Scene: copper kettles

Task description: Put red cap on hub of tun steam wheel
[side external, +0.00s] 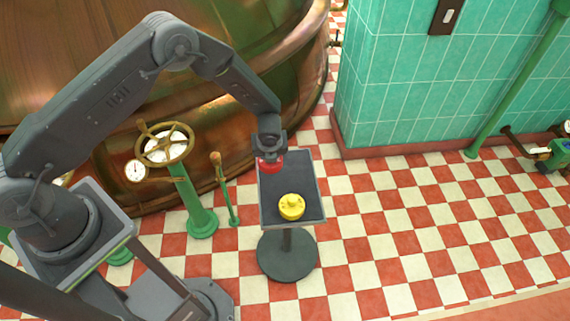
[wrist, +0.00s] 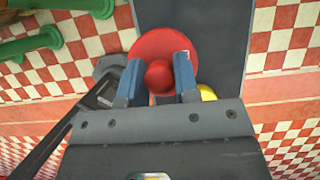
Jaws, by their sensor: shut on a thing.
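My gripper (side external: 270,157) is shut on the red cap (side external: 270,166) over the far left part of a small dark stand table. In the wrist view my gripper (wrist: 159,80) has one blue-grey finger on each side of the knob of the red cap (wrist: 159,46), with its round flange beyond. I cannot tell whether the cap touches the table. The steam wheel (side external: 166,144) is a brass handwheel on a green post, left of the stand table. Its hub is pale, and no cap shows on it.
A yellow cap (side external: 291,207) lies on the near part of the stand table (side external: 271,217). A gauge (side external: 135,171) and a brass-handled lever (side external: 222,180) flank the wheel. The copper kettle (side external: 230,100) stands behind.

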